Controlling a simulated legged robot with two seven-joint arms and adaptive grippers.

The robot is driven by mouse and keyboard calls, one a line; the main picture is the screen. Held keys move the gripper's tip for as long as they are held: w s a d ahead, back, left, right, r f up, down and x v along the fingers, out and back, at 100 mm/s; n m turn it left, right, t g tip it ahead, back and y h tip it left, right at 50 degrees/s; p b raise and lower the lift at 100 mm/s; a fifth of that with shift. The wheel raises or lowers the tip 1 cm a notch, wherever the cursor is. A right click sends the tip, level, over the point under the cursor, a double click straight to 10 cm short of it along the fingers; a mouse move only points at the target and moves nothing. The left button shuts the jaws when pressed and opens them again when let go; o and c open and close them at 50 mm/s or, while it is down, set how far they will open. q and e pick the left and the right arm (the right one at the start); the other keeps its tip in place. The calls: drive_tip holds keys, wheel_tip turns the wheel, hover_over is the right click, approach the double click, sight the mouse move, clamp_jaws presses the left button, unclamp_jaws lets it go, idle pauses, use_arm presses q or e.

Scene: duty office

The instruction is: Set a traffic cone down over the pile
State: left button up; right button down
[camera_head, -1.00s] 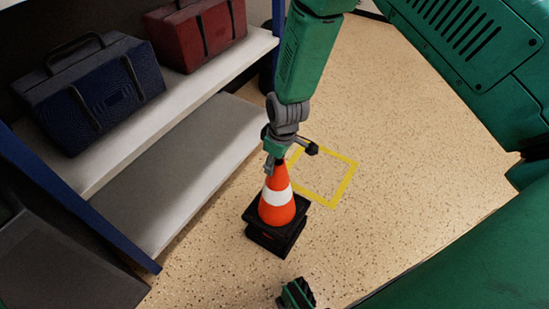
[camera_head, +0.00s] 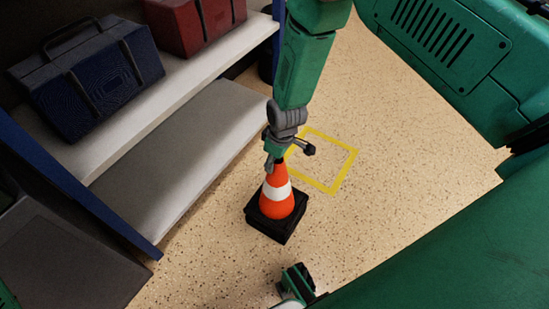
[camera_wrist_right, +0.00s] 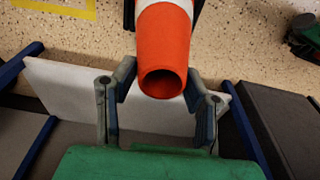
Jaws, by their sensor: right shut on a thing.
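The orange traffic cone (camera_head: 277,198) with a white band stands upright, its tip in my right gripper (camera_head: 277,161). In the right wrist view the cone (camera_wrist_right: 163,50) shows its open top between the two fingers of the gripper (camera_wrist_right: 163,75), which is shut on it. Below the cone is a dark square stack (camera_head: 274,229), the cone's base and the pile under it. The cone's body hides any cone beneath, and I cannot tell whether the bases touch fully.
A yellow square outline (camera_head: 344,172) on the speckled floor is empty, just behind the cone. A shelf with white boards (camera_head: 190,140) stands left, holding a blue bag (camera_head: 90,85) and a red bag (camera_head: 195,22).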

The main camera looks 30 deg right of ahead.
drive_tip(key=c, duration=0.8)
unclamp_jaws()
drive_tip(key=shift+c, duration=0.2)
wheel_tip(320, 180, up, 12)
drive_tip(key=s, duration=0.1)
drive_tip(key=shift+s+d, duration=0.15)
drive_tip(key=shift+d, duration=0.3)
drive_tip(key=shift+f, duration=0.1)
